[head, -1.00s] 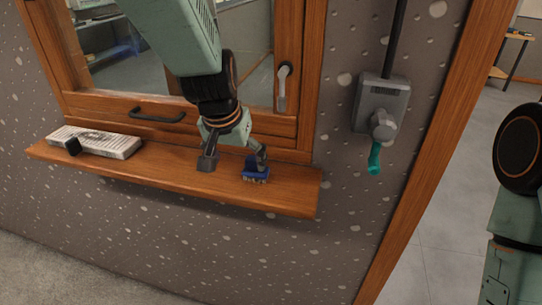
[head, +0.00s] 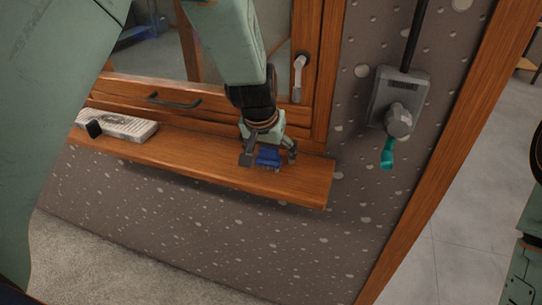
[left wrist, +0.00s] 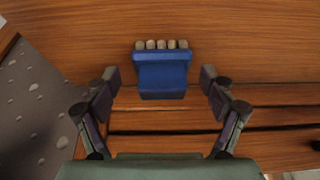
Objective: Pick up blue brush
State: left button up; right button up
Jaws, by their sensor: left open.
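The blue brush (head: 268,157) lies on the wooden window sill, near its right end. In the left wrist view the brush (left wrist: 162,74) shows a blue body with a row of pale bristle tufts along its far edge. My left gripper (head: 268,156) is open over the sill, with one finger on each side of the brush. In the left wrist view the fingertips (left wrist: 163,80) stand apart from the brush, with a gap on both sides. My right gripper is not in view.
The sill (head: 200,157) runs below a wooden-framed window. A white box-like block (head: 125,128) with a dark item (head: 94,128) lies on its left part. A grey wall box (head: 399,98) with a teal handle (head: 387,153) hangs at the right. The mid sill is clear.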

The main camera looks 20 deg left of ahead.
aim_at(268, 147)
pick_arm(q)
jog(key=shift+s+a, duration=0.2)
jog(key=shift+a, duration=0.15)
jog(key=shift+w+d, duration=0.3)
jog(key=shift+d, duration=0.1)
jog(key=c, duration=0.5)
jog(key=shift+c, duration=0.6)
jog(key=shift+s+a, duration=0.25)
jog(key=shift+a, duration=0.1)
jog(key=c, duration=0.4)
jog(key=shift+d, duration=0.15)
jog(key=shift+c, duration=1.3)
jog(key=shift+w+d, duration=0.2)
jog(key=shift+w, duration=0.05)
jog(key=shift+r, duration=0.3)
notch_tip(268, 147, up, 9)
jog(key=shift+r, duration=0.2)
jog(key=shift+s+a, duration=0.1)
jog(key=shift+a, duration=0.15)
